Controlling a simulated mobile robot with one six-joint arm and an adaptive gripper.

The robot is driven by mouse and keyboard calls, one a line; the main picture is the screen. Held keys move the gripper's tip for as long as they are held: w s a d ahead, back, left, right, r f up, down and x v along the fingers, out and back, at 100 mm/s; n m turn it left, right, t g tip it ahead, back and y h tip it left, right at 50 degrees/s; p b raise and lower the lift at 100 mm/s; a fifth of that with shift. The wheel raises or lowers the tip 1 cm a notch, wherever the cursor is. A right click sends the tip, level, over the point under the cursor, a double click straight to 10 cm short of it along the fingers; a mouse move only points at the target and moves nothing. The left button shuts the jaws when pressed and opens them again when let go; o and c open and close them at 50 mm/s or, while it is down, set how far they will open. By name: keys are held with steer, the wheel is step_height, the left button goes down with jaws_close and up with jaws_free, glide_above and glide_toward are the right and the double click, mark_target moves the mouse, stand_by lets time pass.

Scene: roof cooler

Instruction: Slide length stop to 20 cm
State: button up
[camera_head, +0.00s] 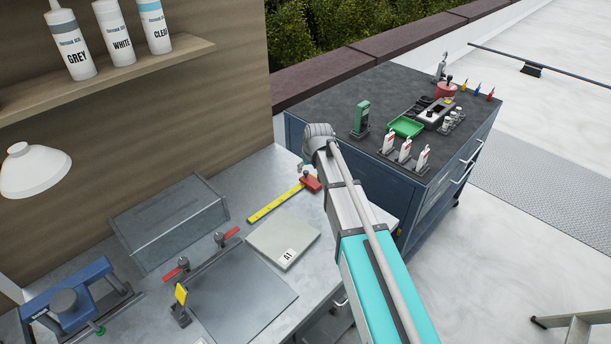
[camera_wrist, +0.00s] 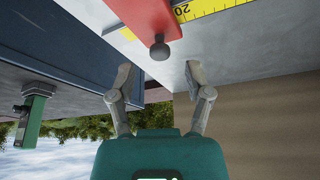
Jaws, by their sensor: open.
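The length stop is a red block (camera_head: 312,184) at the far right end of a yellow ruler (camera_head: 272,203) on the grey bench. In the wrist view the red stop (camera_wrist: 135,18) carries a dark round knob (camera_wrist: 159,50). The yellow ruler (camera_wrist: 210,8) shows beside it with the mark 20 visible, just right of the stop. My gripper (camera_wrist: 158,80) is open and empty, its two fingers apart on either side of the knob's line, with the knob beyond the tips. In the head view the wrist hides most of the fingers.
A grey plate marked A1 (camera_head: 283,239) lies beside the ruler. A dark blue cabinet (camera_head: 350,160) with small items stands behind right.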

steer(key=shift+b+x, duration=0.85)
steer(key=shift+x, duration=0.35)
jaws_close()
